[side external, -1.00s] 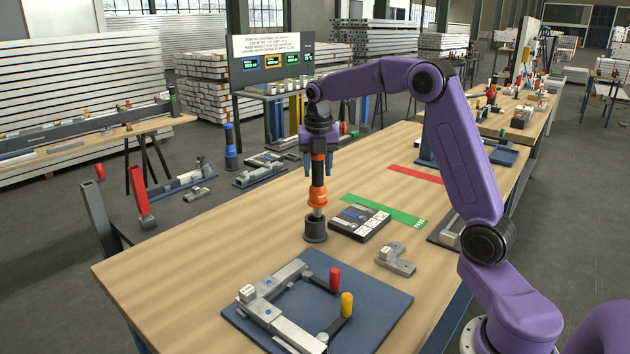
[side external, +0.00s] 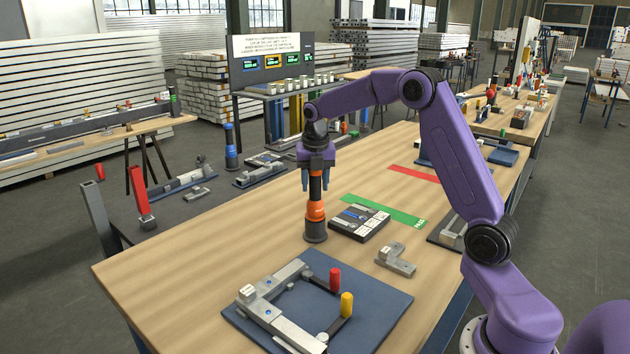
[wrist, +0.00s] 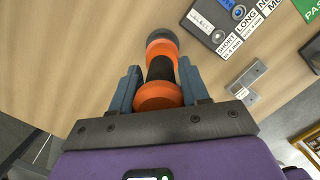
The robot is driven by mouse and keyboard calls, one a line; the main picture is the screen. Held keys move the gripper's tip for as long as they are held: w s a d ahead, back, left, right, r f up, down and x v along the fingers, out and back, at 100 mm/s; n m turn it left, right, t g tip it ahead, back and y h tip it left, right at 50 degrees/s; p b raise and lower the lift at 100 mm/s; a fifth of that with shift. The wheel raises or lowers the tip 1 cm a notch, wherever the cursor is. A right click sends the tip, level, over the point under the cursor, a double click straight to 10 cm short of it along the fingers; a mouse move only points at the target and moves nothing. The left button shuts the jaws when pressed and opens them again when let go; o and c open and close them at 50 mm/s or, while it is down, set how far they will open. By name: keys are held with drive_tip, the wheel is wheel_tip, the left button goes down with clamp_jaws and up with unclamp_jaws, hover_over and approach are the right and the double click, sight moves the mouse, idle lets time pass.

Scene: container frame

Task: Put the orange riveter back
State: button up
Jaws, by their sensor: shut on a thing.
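The orange riveter (side external: 315,211) stands upright, with a black grip section above its orange collar. Its lower end meets the dark round holder (side external: 315,233) on the wooden table. My gripper (side external: 315,183) is above, pointing down, with its blue fingers on either side of the riveter's upper part. In the wrist view the riveter (wrist: 160,95) runs between the two fingers of my gripper (wrist: 158,88), which are shut on it. The inside of the holder is hidden by the riveter.
A dark box with labels (side external: 360,222) is close to the holder's right. A grey metal bracket (side external: 395,260) lies nearer. A blue mat (side external: 375,310) with a clamped frame (side external: 275,305) is at the front. Green (side external: 385,210) and red (side external: 415,174) strips lie behind. The table's left part is clear.

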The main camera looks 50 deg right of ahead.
drive_tip(key=shift+f, duration=0.2)
drive_tip(key=o, duration=1.1)
drive_tip(key=shift+f, duration=0.15)
drive_tip(key=shift+c, duration=0.2)
drive_tip(key=r, duration=0.4)
drive_tip(key=a+r, duration=0.1)
drive_tip(key=r, duration=0.3)
drive_tip(key=s+r, duration=0.1)
drive_tip(key=r, duration=0.4)
drive_tip(key=shift+s+a, duration=0.1)
drive_tip(key=shift+a, duration=0.05)
drive_tip(key=s+a+f+m+y, duration=0.1)
drive_tip(key=s+a+f+m, duration=0.2)
drive_tip(key=s+a, duration=0.55)
drive_tip(key=s+a+f+m, duration=0.2)
drive_tip(key=s+a+m, duration=0.2)
drive_tip(key=s+a, duration=0.5)
drive_tip(key=s+f+m, duration=0.3)
drive_tip(key=s+f, duration=0.1)
drive_tip(key=s, duration=0.5)
drive_tip(key=s+a+f+m+g, duration=0.1)
drive_tip(key=s+f+m, duration=0.2)
drive_tip(key=s, duration=0.7)
drive_tip(key=shift+f+m+y, duration=0.3)
drive_tip(key=shift+f+m, duration=0.05)
drive_tip(key=shift+m, duration=0.25)
